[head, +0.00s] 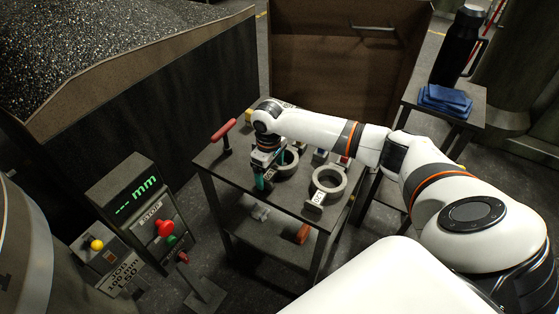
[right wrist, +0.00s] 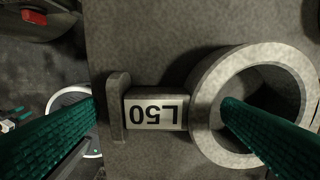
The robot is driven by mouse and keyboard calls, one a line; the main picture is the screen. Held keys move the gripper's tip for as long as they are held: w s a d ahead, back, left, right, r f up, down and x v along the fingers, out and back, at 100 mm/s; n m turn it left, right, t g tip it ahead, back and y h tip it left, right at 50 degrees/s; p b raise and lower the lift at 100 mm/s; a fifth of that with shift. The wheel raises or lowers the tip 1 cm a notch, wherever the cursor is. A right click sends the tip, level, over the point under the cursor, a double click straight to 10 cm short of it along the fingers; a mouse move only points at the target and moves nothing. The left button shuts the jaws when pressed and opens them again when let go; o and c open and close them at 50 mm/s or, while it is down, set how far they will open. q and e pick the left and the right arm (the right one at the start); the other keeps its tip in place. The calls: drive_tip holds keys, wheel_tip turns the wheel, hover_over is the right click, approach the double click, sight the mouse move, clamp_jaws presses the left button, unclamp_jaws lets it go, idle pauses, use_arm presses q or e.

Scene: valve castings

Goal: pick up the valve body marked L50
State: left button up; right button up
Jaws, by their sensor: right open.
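The valve body marked L50 (right wrist: 206,92) is a grey casting with a thick ring, a short neck with a white label, and a flat flange. Its label reads upside down in the right wrist view. It lies on the dark table; its ring (head: 289,171) shows in the head view, partly behind my gripper. My right gripper (right wrist: 160,95) has green fingers, spread open and empty. One fingertip appears beyond the flange, the other over or inside the ring opening; depth is unclear. The right gripper (head: 263,182) points down in the head view. My left gripper is out of view.
A second ring casting (head: 345,184) with a label stands to the right on the table (head: 290,204). A red-handled tool (head: 223,131) is at the left corner. Smaller parts lie behind. A control box (head: 135,200) stands to the left; a side table holds a bottle (head: 457,48) and blue cloths (head: 444,98).

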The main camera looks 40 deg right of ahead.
drive_tip(key=shift+f, duration=0.1)
drive_tip(key=shift+c, duration=0.3)
clamp_jaws()
drive_tip(key=shift+w+r, duration=0.2)
